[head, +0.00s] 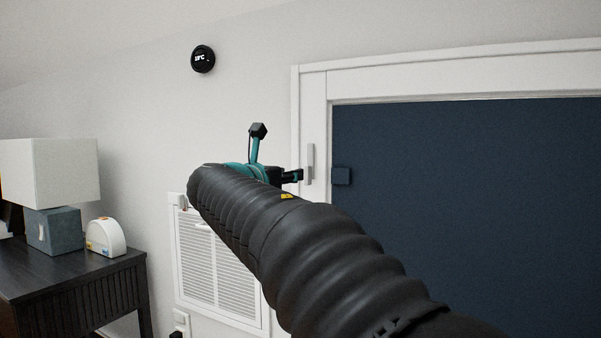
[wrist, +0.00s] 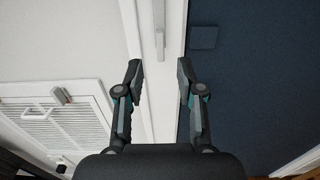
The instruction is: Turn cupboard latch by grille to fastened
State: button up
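The cupboard latch (head: 310,162) is a slim light grey bar standing upright on the white door frame, left of the dark blue cupboard door (head: 470,190). A small dark blue block (head: 341,176) sits on the door to the right of the latch. The wrist view shows the latch (wrist: 159,25) upright and the block (wrist: 203,37) apart from it. My gripper (wrist: 160,80) is open and empty, its fingertips below the latch in that view with no contact visible. In the head view my gripper (head: 293,176) is partly hidden by my arm, just left of the latch.
A white wall grille (head: 215,265) with a small grey catch (wrist: 61,95) is left of the frame. A dark desk (head: 60,275) bears a lamp (head: 50,172) and a white rounded device (head: 105,238). A round black thermostat (head: 203,59) is on the wall.

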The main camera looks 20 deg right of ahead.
aim_at(306, 171)
jog(key=x, duration=0.9)
jog(key=shift+w+d+p, duration=0.1)
jog(key=shift+d+p, duration=0.05)
jog(key=shift+p, duration=0.15)
